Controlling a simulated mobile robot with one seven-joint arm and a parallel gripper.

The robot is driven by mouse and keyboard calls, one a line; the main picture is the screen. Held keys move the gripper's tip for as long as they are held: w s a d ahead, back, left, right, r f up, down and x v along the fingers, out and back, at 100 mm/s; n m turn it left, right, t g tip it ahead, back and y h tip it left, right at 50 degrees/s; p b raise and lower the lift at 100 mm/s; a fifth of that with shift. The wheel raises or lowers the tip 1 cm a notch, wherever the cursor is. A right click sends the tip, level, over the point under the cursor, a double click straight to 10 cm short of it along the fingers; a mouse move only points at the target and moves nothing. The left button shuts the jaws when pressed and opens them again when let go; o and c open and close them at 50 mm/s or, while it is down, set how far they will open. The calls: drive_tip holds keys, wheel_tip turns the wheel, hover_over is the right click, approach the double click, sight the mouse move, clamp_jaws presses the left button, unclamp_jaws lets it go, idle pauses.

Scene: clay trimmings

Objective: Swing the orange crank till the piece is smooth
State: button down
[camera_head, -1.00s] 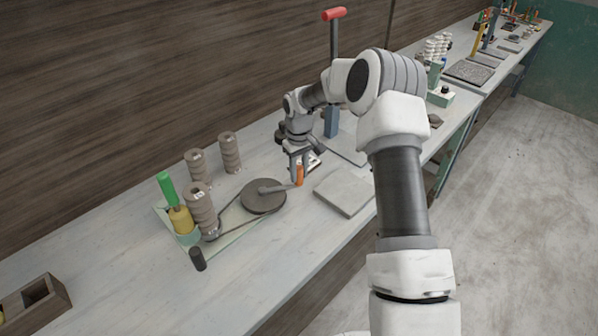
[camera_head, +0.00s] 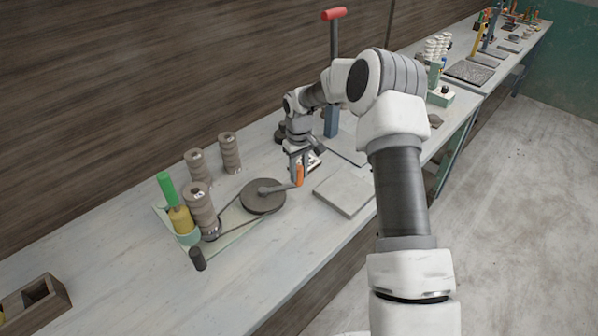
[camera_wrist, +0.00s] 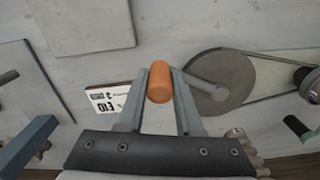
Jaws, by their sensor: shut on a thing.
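The orange crank handle (camera_head: 299,175) stands at the end of a grey crank arm (camera_head: 278,188) on a dark round wheel (camera_head: 262,199). My gripper (camera_head: 298,167) reaches down over it from above. In the wrist view the orange handle (camera_wrist: 159,82) lies between the two fingertips, and my gripper (camera_wrist: 160,92) is shut on it. A belt runs from the wheel to a small pulley (camera_head: 211,233) by a ribbed grey-brown clay piece (camera_head: 202,210). The state of its surface is too small to judge.
A green-handled tool with a yellow body (camera_head: 180,218) stands left of the clay piece. Two more ribbed pieces (camera_head: 230,153) stand behind. A flat grey slab (camera_head: 345,191) lies right of the wheel. A red-topped lever (camera_head: 333,75) rises behind my arm.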

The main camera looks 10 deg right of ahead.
drive_tip(key=shift+s, duration=0.1)
drive_tip(key=s+a+m+b, duration=0.4)
drive_tip(key=s+m+b, duration=0.2)
drive_tip(key=s+m, duration=0.35)
drive_tip(key=s+a+m+p, duration=0.1)
drive_tip(key=a+m+p, duration=0.2)
drive_tip(key=a+m, duration=0.8)
drive_tip(key=shift+a+m, duration=0.2)
drive_tip(key=shift+m, duration=0.25)
idle(0.3)
drive_tip(key=shift+r, duration=0.1)
drive_tip(key=c, duration=0.6)
unclamp_jaws()
